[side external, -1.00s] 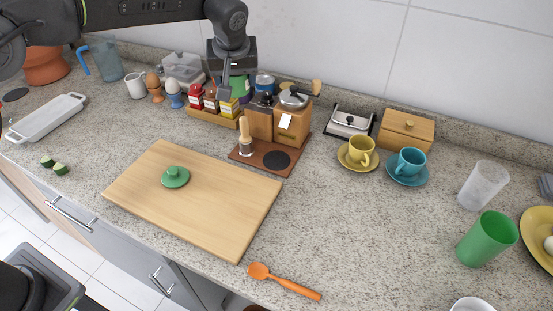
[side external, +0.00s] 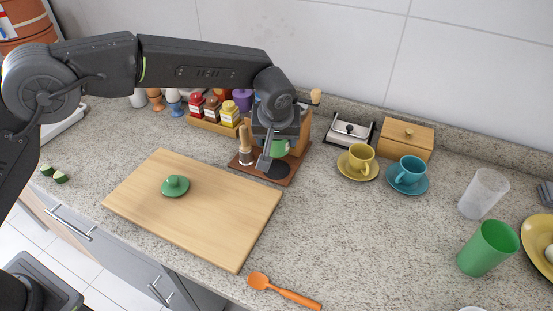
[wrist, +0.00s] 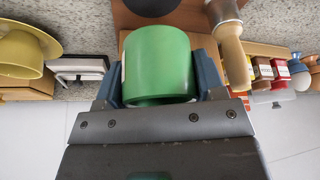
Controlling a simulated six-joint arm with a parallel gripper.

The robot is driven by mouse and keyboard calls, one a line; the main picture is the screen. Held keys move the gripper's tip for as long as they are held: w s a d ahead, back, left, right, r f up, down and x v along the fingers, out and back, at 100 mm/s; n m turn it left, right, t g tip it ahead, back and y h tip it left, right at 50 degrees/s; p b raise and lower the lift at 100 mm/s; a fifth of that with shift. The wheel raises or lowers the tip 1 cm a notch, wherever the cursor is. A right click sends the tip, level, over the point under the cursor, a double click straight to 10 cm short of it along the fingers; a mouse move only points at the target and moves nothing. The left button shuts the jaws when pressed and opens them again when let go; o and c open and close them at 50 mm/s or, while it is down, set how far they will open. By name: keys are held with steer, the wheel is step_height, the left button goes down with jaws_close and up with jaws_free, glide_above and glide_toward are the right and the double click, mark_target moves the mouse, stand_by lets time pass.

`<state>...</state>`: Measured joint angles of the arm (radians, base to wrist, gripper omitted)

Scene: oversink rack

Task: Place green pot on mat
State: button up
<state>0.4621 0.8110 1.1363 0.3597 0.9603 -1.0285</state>
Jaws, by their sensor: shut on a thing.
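The green pot (side external: 281,147) is held in my gripper (side external: 270,152), which is shut on it. In the wrist view the pot (wrist: 156,60) is a plain green cylinder between the two jaws. The mat (side external: 284,180), a reddish-brown board with a dark round patch (side external: 272,168), lies on the counter under and in front of the gripper. The pot appears above the mat; the exact gap is hard to tell. A green lid (side external: 175,187) with a knob sits on the wooden cutting board.
A wooden-handled tool (side external: 245,147) stands on the mat's left part, close beside the pot. Spice jars (side external: 212,108) stand behind left. A yellow cup (side external: 361,158) and blue cup (side external: 409,171) on saucers are at right. The cutting board (side external: 215,222) lies front left.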

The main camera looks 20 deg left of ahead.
mark_target(277, 163)
steer(key=shift+f, duration=3)
steer(key=shift+f, duration=0.1)
steer(key=shift+f, duration=0.15)
steer(key=o, duration=1.1)
steer(key=shift+s+r, duration=0.15)
steer(key=shift+r, duration=0.4)
steer(key=v, duration=1.1)
steer(key=shift+s+d+r, duration=0.15)
